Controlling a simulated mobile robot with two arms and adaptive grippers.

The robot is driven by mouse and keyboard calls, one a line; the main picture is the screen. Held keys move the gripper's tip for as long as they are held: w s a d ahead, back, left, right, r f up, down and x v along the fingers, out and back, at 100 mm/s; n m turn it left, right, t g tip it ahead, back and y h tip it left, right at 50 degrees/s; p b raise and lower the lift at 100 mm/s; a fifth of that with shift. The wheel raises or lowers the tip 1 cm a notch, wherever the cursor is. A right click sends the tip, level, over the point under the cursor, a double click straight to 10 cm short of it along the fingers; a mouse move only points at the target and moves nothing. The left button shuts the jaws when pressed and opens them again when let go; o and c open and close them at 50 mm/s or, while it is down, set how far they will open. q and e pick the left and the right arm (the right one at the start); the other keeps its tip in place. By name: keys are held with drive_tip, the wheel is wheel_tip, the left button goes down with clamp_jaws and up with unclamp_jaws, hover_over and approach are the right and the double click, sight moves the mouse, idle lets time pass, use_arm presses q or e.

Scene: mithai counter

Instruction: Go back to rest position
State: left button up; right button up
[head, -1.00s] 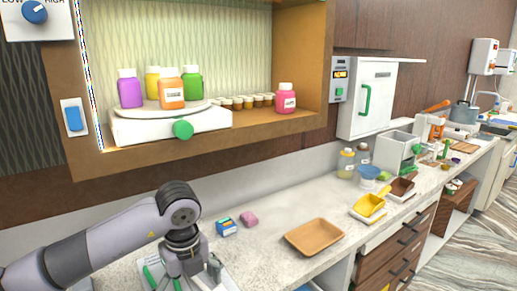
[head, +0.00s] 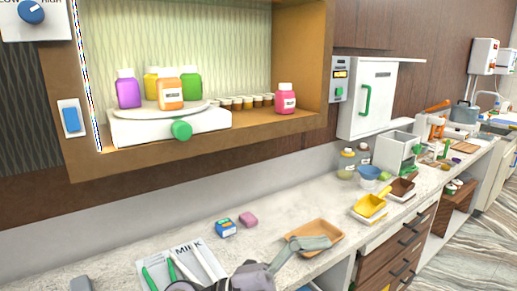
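My gripper (head: 300,246), which I take to be the left one, shows at the bottom middle. Its dark body is cut by the lower edge, and a grey finger part reaches up and right, covering part of the tan tray (head: 327,231) in the picture. I cannot tell whether it touches the tray, or whether the fingers are open or shut. I see nothing held in it. A small grey piece (head: 81,285) shows at the bottom left edge. My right gripper is not seen.
A white sheet marked MILK (head: 197,256) with green-edged items lies on the counter. Colored bottles (head: 170,94) sit on a scale in the niche.

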use_arm(q)
drive_tip(key=w+a+r+n+t+y, duration=0.1)
drive_tip(key=w+a+n+t+y, duration=0.1)
drive_tip(key=w+a+n+t, duration=0.45)
drive_tip(key=w+a+r+n+t+y, duration=0.2)
drive_tip(key=a+n+t, duration=0.2)
drive_tip(key=n+t, duration=0.6)
drive_tip(key=w+a+f+n+t+y, duration=0.3)
drive_tip(key=a+f+n+t+y, duration=0.1)
drive_tip(key=a+f+n+y, duration=0.5)
drive_tip(key=s+a+f+n+g+y, duration=0.2)
drive_tip(key=s+a+f+g+y, duration=0.15)
drive_tip(key=f, duration=0.45)
drive_tip(key=s+a+f+n+g+y, duration=0.1)
drive_tip(key=s+a+f+g+y, duration=0.15)
drive_tip(key=a+f+y, duration=0.35)
drive_tip(key=s+a+f+g+h, duration=0.2)
drive_tip(key=s+f+g, duration=0.9)
drive_tip(key=s+f, duration=0.7)
drive_tip(key=s+f+g, duration=0.1)
drive_tip(key=s+f, duration=0.1)
drive_tip(key=f, duration=1)
drive_tip(key=s+f, duration=0.2)
drive_tip(key=f, duration=1)
drive_tip(key=s+a+f+g, duration=0.1)
drive_tip(key=s+a+f, duration=0.1)
drive_tip(key=s+f, duration=1.3)
drive_tip(key=shift+s+a+f+m, duration=0.35)
drive_tip(key=shift+s+a+m, duration=0.1)
drive_tip(key=shift+s, duration=0.2)
